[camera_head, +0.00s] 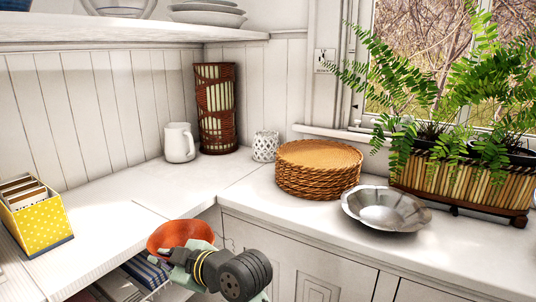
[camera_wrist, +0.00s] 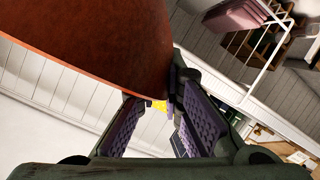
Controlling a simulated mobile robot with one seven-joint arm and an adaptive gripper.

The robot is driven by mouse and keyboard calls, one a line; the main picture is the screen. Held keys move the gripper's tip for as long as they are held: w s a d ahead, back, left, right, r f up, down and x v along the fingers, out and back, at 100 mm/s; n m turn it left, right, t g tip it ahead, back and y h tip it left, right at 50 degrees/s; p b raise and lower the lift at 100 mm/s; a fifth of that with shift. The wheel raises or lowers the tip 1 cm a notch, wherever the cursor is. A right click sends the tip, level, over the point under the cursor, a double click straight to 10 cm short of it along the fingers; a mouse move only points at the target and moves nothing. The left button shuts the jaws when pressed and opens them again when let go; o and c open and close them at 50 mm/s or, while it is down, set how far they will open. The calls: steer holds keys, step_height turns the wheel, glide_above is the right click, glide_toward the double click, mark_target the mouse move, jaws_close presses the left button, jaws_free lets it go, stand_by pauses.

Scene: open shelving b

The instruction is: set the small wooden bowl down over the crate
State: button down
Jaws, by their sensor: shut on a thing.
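The small wooden bowl (camera_head: 172,234) is reddish brown and hangs in my gripper (camera_head: 185,257), near the front edge of the left counter in the head view. In the wrist view the bowl (camera_wrist: 110,45) fills the upper left, with its rim slanting down to the right at the fingers. My gripper (camera_wrist: 158,103) is shut on the rim. A yellow dotted box (camera_head: 37,220) holding upright cards stands on the counter at far left, apart from the bowl. I cannot tell whether this box is the crate; no other clear crate shows.
A white mug (camera_head: 180,142), a wicker lantern (camera_head: 216,108) and a white patterned cup (camera_head: 265,146) stand at the back. Stacked wicker mats (camera_head: 318,168), a metal bowl (camera_head: 386,208) and a fern planter (camera_head: 462,180) occupy the right counter. The left counter's middle is clear.

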steer(key=w+d+f+m+t+h, duration=0.1)
steer(key=d+f+m+t+h, duration=0.1)
steer(key=d+f, duration=0.6)
steer(key=w+d+f+m+t+h, duration=0.1)
steer(key=d+f, duration=0.6)
steer(key=f, duration=0.7)
steer(key=w+d+f+m+t+h, duration=0.2)
steer(key=d+f+m+t+h, duration=0.1)
steer(key=d+f, duration=0.5)
step_height(320, 180, down, 3)
steer(key=shift+d+r+m+h, duration=0.1)
steer(key=shift+d+m+h, duration=0.2)
steer(key=shift+m+h, duration=0.7)
